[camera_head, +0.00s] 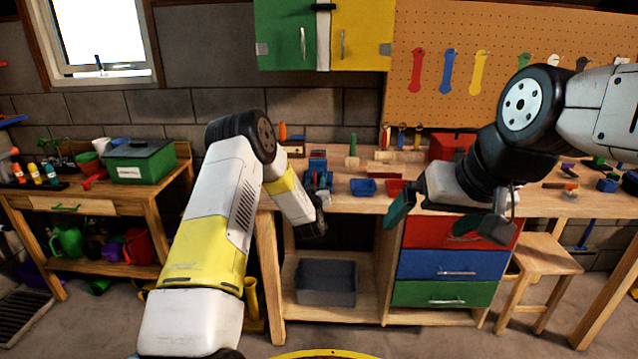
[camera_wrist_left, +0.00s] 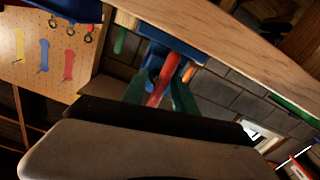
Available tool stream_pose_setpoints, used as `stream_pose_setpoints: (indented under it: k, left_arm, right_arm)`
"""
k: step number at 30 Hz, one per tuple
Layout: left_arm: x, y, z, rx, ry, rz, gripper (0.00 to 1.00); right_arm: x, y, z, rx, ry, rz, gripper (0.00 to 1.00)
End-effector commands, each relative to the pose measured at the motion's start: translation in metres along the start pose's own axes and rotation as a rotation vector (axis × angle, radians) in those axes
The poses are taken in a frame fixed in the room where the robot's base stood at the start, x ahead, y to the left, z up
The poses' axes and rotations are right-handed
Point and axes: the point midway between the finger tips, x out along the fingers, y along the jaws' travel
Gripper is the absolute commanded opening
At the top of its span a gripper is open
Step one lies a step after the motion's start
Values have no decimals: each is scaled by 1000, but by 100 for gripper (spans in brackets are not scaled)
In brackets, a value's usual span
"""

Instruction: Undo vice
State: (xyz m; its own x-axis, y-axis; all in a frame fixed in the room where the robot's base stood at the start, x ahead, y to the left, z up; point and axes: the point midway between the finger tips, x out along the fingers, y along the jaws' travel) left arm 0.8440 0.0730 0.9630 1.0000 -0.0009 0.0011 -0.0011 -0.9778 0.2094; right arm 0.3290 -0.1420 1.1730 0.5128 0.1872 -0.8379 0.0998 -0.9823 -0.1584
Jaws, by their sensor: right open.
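The blue vice (camera_head: 319,167) stands at the left end of the wooden workbench (camera_head: 345,200), partly hidden behind my left gripper (camera_head: 319,205). In the left wrist view the vice (camera_wrist_left: 168,62) appears close up with a red handle (camera_wrist_left: 160,88) pointing toward the camera. My left gripper (camera_wrist_left: 160,96) has its green fingers on both sides of this handle. I cannot tell whether they press on it. My right gripper (camera_head: 440,216) is open and empty, in front of the bench above the drawers.
A blue tray (camera_head: 363,187) and a red tray (camera_head: 397,187) lie on the bench right of the vice. A red toolbox (camera_head: 450,146) stands at the back. A wooden stool (camera_head: 540,256) is on the right. A grey bin (camera_head: 326,283) sits on the shelf below.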

Motion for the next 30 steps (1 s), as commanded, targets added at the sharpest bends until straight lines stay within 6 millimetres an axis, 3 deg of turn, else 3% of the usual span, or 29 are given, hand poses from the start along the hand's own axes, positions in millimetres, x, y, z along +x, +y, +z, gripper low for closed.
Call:
stream_pose_setpoints:
  k: [15,30]
  left_arm:
    - [-71,0,0,0,0,1,35]
    - [-79,5,2,4,-4,11,35]
  right_arm:
    - [0,0,0,0,0,0,100]
    - [0,0,0,0,0,0,100]
